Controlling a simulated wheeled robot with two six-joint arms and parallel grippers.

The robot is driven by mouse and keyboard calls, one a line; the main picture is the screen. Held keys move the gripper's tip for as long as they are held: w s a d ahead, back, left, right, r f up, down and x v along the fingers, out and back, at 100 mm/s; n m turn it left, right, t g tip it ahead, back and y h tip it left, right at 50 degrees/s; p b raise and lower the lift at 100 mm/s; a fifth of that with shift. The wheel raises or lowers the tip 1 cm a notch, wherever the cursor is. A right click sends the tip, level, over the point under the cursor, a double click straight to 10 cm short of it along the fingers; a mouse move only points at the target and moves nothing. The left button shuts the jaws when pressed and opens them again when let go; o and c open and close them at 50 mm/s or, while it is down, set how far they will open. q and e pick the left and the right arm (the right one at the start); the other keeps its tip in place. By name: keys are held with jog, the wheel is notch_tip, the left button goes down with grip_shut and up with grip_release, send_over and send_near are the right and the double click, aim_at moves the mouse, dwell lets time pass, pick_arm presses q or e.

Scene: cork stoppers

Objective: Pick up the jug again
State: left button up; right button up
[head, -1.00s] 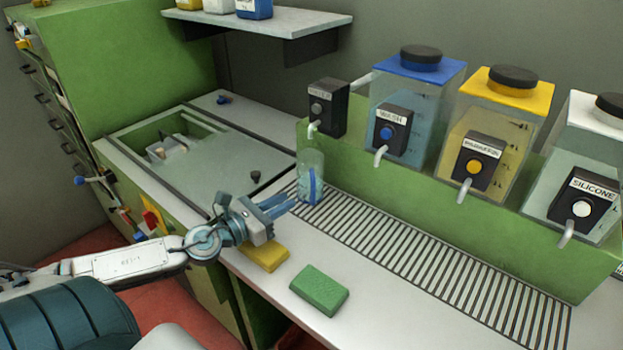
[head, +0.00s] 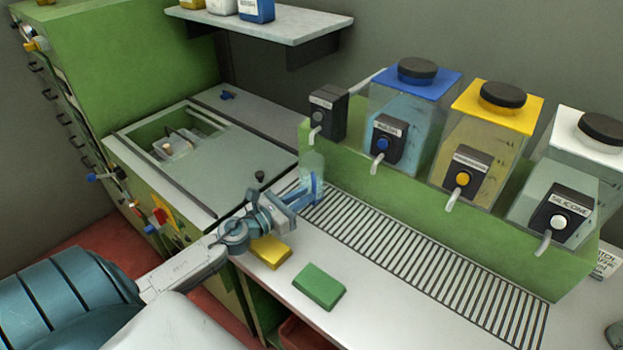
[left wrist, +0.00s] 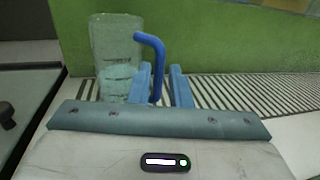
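The jug (head: 312,162) is a clear vessel with a blue handle, standing upright at the left end of the slatted drip grate, below the leftmost tap. In the left wrist view the jug (left wrist: 115,45) is left of centre, with its blue handle (left wrist: 156,58) facing right. My left gripper (head: 306,198) is at the handle in the head view. In the left wrist view its blue fingers (left wrist: 162,85) are apart, with the lower handle between them and a gap on the right. Part of the jug is hidden behind the fingers. My right gripper is not in view.
Dispensers with blue, yellow and white lids (head: 499,110) stand behind the grate (head: 430,250). A black tap box (head: 327,112) is above the jug. Yellow (head: 270,252) and green (head: 319,287) blocks lie on the counter in front. A sunken basin (head: 180,140) is at left.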

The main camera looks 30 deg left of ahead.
aim_at(314, 205)
pick_arm(q)
jog(key=p+x, duration=0.2)
jog(key=x, duration=0.1)
jog(key=shift+w+r, duration=0.15)
jog(key=shift+w, duration=0.1)
jog(key=shift+w+d+f, duration=0.2)
jog(key=shift+w, duration=0.2)
grip_shut()
jog(key=shift+a+r, duration=0.1)
jog(key=shift+r, duration=0.1)
